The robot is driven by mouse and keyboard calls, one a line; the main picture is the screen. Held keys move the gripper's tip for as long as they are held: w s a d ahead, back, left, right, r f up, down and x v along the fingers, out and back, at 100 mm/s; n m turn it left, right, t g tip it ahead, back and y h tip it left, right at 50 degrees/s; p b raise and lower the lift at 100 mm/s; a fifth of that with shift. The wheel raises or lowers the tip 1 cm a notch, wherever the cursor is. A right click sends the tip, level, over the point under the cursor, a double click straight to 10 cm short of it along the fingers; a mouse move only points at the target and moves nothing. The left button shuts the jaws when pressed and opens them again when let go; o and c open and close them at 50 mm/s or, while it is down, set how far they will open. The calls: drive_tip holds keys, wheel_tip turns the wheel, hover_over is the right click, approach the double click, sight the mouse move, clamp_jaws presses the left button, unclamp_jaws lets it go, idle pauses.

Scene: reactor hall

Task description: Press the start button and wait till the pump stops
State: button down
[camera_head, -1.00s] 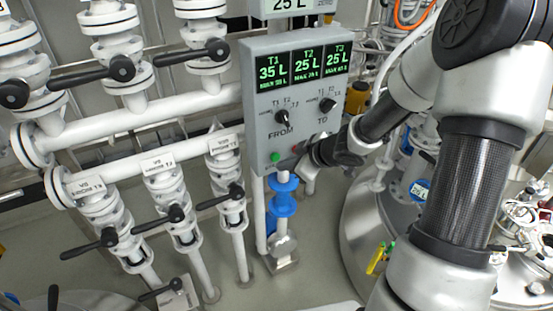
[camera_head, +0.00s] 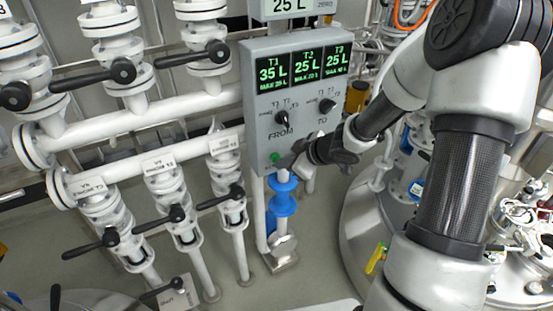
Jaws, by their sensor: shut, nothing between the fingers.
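The grey control box (camera_head: 258,125) hangs in the middle. Its green displays read T1 35 L (camera_head: 271,70), T2 25 L (camera_head: 307,63) and T3 25 L (camera_head: 336,58). Below them are the black FROM knob (camera_head: 282,119) and TO knob (camera_head: 327,105). The green button (camera_head: 275,157) is at the lower left of the panel. My gripper (camera_head: 287,162) is shut and empty, its tip just right of the green button. I cannot tell whether it touches the button or panel. The red button is hidden behind my gripper. The blue pump (camera_head: 283,197) is below the box.
White pipes with black-handled valves (camera_head: 175,213) fill the left side. A steel tank (camera_head: 355,235) stands at the lower right, partly behind my arm. Another display (camera_head: 290,6) sits above the box. Bare floor shows at the lower middle.

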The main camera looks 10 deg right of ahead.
drive_tip(key=shift+w+a, duration=0.1)
drive_tip(key=shift+w, duration=0.25)
idle(0.3)
drive_tip(key=shift+s, duration=0.15)
drive_tip(key=shift+s+d, duration=0.3)
drive_tip(key=shift+s, duration=0.45)
drive_tip(key=s, duration=0.1)
drive_tip(key=s+d, duration=0.1)
drive_tip(key=s, duration=0.2)
drive_tip(key=shift+s+d, duration=0.25)
drive_tip(key=shift+s, duration=0.1)
idle(0.6)
